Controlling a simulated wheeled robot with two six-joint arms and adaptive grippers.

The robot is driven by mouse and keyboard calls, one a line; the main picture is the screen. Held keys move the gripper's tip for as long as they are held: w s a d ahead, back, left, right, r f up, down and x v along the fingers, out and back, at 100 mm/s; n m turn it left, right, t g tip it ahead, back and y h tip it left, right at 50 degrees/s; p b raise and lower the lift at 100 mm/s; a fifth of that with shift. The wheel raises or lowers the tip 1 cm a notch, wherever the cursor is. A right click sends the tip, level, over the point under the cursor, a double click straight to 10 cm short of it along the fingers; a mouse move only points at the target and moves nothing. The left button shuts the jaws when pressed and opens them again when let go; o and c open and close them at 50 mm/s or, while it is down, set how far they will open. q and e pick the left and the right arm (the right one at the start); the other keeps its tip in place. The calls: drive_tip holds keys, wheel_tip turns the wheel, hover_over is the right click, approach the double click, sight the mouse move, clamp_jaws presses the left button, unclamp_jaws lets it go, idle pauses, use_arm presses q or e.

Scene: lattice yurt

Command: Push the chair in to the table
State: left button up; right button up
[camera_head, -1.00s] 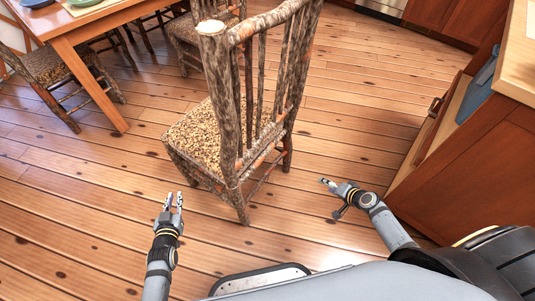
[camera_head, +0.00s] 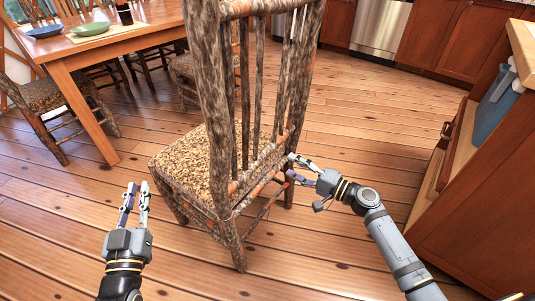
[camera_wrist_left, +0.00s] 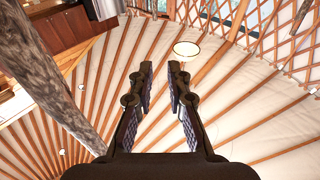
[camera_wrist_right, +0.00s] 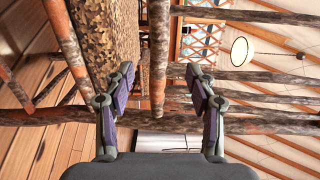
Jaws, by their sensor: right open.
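The log-style chair (camera_head: 200,160), with a speckled seat and a tall branch back, stands with its back towards me. The wooden table (camera_head: 120,45) is beyond it at upper left, apart from it. My right gripper (camera_head: 291,166) is open beside the chair back's lower right side. In the right wrist view a branch rail (camera_wrist_right: 159,50) shows between its fingers; I cannot tell whether they touch it. A chair post (camera_wrist_left: 45,65) shows left in the left wrist view.
Other chairs (camera_head: 55,95) stand around the table, which carries a green plate (camera_head: 90,29) and a blue plate (camera_head: 45,32). A wooden cabinet with an open drawer (camera_head: 455,150) stands close on the right. Plank floor between chair and table is clear.

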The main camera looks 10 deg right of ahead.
sight(268, 155)
use_arm(q)
wheel_tip(268, 155, down, 7)
drive_tip(key=g, duration=0.3)
use_arm(e)
drive_tip(key=x, duration=0.9)
drive_tip(key=shift+a+b, duration=0.1)
drive_tip(key=shift+b, duration=0.2)
drive_tip(key=shift+x, duration=1)
drive_tip(key=shift+w+a, duration=0.1)
drive_tip(key=shift+w, duration=0.05)
use_arm(q)
wheel_tip(268, 155, up, 13)
drive_tip(key=s+t, duration=0.1)
drive_tip(key=t, duration=0.4)
drive_tip(key=shift+t+h, duration=0.3)
drive_tip(key=shift+t, duration=0.1)
use_arm(e)
drive_tip(key=shift+c, duration=0.4)
clamp_jaws()
